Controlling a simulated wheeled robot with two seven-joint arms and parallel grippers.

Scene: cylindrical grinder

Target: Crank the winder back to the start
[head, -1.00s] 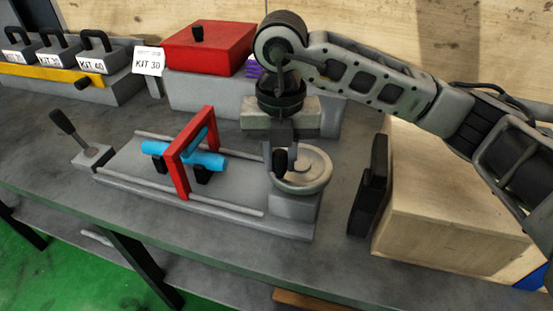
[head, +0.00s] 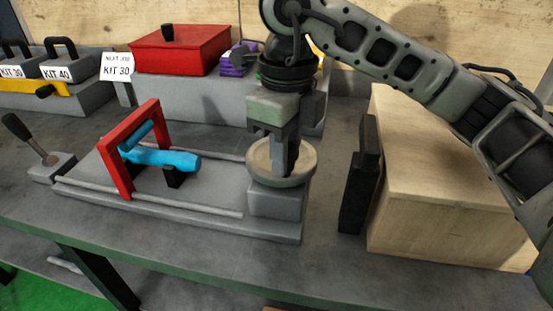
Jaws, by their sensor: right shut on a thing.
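The winder (head: 262,165) is a pale round handwheel on a grey block at the right end of the grinder bed (head: 215,185). My right gripper (head: 284,165) points down over the wheel, shut on its crank knob, which the fingers hide. A red frame (head: 118,165) stands upright across the bed, near its left end. A blue cylinder (head: 165,158) lies on black supports, with the frame around its left end. My left gripper is not in view.
A lever (head: 28,138) stands left of the bed. Behind are a red box (head: 180,52), a "KIT 30" sign (head: 116,67) and kit blocks with handles (head: 58,68). A black upright piece (head: 358,185) and a wooden box (head: 450,190) stand close on the right.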

